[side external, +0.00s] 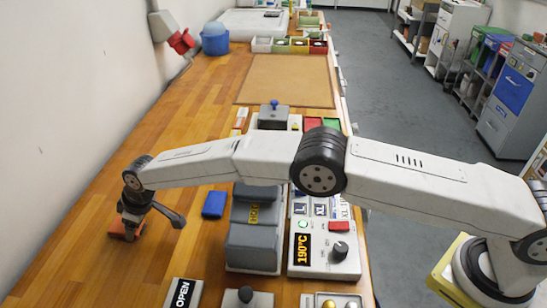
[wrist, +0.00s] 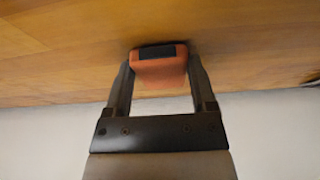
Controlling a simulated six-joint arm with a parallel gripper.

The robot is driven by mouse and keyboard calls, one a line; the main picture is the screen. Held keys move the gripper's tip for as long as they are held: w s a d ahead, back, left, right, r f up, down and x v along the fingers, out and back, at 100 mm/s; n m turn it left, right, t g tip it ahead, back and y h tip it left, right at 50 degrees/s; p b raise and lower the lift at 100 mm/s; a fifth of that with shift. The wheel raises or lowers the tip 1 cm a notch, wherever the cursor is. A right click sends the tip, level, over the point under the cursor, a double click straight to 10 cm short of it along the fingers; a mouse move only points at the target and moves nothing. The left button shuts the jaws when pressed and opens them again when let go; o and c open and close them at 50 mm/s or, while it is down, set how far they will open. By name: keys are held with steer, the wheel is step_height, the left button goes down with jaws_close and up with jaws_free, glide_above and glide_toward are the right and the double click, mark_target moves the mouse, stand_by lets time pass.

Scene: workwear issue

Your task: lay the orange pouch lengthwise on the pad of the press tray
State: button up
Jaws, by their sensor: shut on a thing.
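The orange pouch (side external: 122,231) is at the left of the wooden bench, low at the bench top; I cannot tell whether it still touches the wood. My gripper (side external: 131,223) points down and is shut on it. In the wrist view the pouch (wrist: 150,72), with a black patch on its end, sits between the two fingers of my gripper (wrist: 160,68). The grey press (side external: 252,240), marked HOT, stands right of the pouch, beside a control box (side external: 325,262) reading 190°C. I cannot make out the tray's pad; my forearm covers part of that area.
A blue block-like item (side external: 214,204) lies between my gripper and the press. An OPEN sign (side external: 183,293) and a black-knobbed block (side external: 246,299) are at the near edge. A grey block with a blue knob (side external: 274,115) stands beyond my arm. Bare wood lies at the far left.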

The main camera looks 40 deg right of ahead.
steer(key=shift+f, duration=0.1)
steer(key=o, duration=1.2)
steer(key=shift+c, duration=0.2)
steer(key=shift+r, duration=0.25)
steer(key=v, duration=1.2)
steer(key=shift+f, duration=0.1)
